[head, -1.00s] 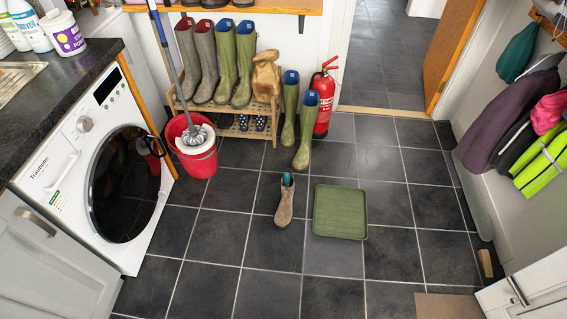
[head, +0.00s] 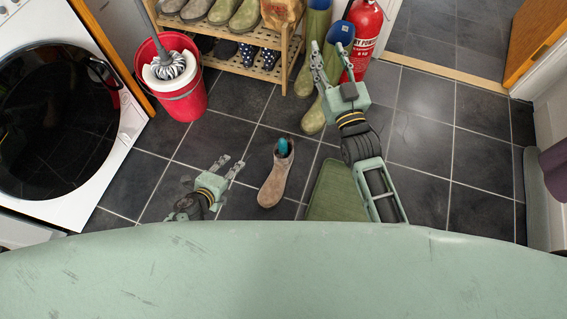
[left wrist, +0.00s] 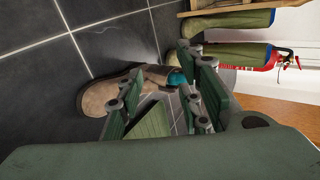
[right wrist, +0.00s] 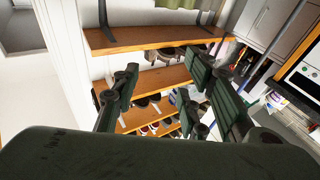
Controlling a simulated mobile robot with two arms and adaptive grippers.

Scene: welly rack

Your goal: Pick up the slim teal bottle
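The slim teal bottle (head: 283,147) stands inside the short brown boot (head: 274,180), with only its top showing above the opening. In the left wrist view the teal bottle (left wrist: 177,78) shows partly behind a finger, at the mouth of the brown boot (left wrist: 108,94). My left gripper (head: 231,163) is open and empty, to the left of the boot and apart from it. My right gripper (head: 330,48) is open and empty, in front of the green wellies near the fire extinguisher. Its wrist view (right wrist: 158,68) shows nothing between the fingers.
A green tray (head: 332,190) lies right of the boot, partly hidden by my right arm. Tall green wellies (head: 312,118) and a red extinguisher (head: 362,30) stand behind. A red mop bucket (head: 185,100), washing machine (head: 70,110) and wooden rack (head: 235,65) border the left and back.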

